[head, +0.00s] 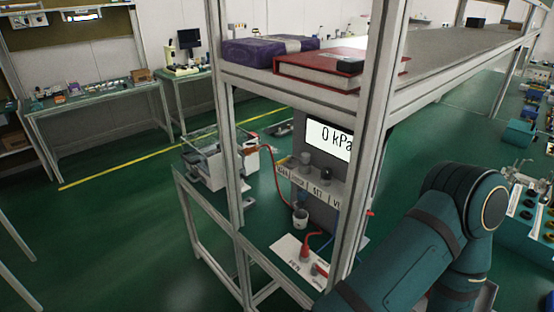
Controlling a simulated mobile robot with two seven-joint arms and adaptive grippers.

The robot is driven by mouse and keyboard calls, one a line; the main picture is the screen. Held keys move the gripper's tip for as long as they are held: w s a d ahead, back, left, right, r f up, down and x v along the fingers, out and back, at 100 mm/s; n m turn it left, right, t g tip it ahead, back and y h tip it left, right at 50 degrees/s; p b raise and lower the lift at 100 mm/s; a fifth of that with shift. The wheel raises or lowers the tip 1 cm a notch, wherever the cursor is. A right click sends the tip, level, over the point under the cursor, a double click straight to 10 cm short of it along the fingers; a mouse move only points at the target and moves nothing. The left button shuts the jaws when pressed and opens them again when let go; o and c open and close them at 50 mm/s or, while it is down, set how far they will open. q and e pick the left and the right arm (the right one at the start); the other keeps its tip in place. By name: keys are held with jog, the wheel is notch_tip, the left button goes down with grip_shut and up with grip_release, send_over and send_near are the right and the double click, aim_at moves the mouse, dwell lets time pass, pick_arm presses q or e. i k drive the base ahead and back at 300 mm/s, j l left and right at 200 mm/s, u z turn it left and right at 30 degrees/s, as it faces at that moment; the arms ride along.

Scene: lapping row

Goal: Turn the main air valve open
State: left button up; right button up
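A panel (345,192) with a display reading 0 kPa stands behind the front post of a grey shelf frame. Below it, a red valve-like handle (308,243) stands by a white labelled plate (290,248). I cannot read the plate's label or tell the handle's setting. A second red part (319,270) sits beside it, partly hidden by the post. I cannot tell which of them is the main air valve. One of my teal arms fills the lower right, but neither gripper is in view.
Shelf posts (364,130) stand in front of the panel. The upper shelf (440,62) bears a purple box (262,50) and a red binder (318,70). A clear-lidded device (205,160) stands left of the panel. Green floor (110,220) is open at left.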

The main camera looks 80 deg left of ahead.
aim_at(289, 158)
jog(key=k+u, duration=0.15)
jog(key=u, duration=0.95)
jog(key=i+l+u, duration=0.2)
jog(key=u, duration=1.2)
